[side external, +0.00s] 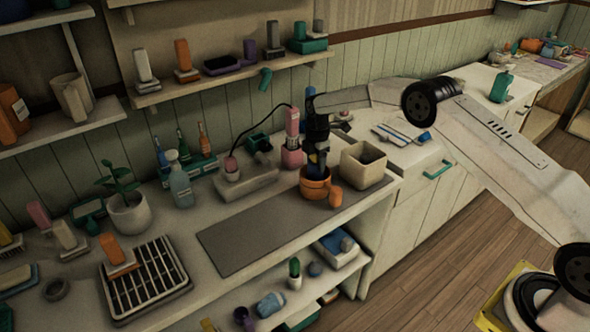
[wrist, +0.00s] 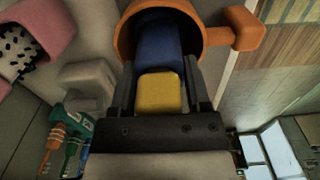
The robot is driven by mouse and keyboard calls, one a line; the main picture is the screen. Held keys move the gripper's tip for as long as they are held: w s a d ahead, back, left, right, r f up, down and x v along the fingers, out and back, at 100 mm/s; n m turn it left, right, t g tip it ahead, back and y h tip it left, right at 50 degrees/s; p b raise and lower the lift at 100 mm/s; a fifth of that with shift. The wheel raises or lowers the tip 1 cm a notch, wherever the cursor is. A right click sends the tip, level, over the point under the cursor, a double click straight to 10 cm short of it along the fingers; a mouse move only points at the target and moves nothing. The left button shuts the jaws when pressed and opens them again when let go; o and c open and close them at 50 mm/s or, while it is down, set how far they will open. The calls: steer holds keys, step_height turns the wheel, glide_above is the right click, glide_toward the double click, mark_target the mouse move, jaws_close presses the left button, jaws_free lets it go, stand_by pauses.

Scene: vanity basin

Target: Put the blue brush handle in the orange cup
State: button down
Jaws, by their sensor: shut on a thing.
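The orange cup (side external: 315,190) stands upright on the counter, at the back edge of a grey mat. My gripper (side external: 317,158) points down directly over its mouth. In the wrist view my gripper (wrist: 160,80) is shut on the blue brush handle (wrist: 160,42), with a yellow block-shaped part (wrist: 160,93) between the fingers. The blue part reaches inside the rim of the orange cup (wrist: 127,40). The handle's lower end is hidden, so I cannot tell whether it touches the cup's bottom.
A beige square bin (side external: 364,167) stands close right of the cup. A drying rack (side external: 146,280) lies at the left.

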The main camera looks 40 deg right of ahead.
mark_target(316, 169)
steer(key=shift+f, duration=1.2)
steer(key=shift+f, duration=0.5)
jaws_free()
steer(key=shift+c, duration=1)
steer(key=shift+r, duration=3.85)
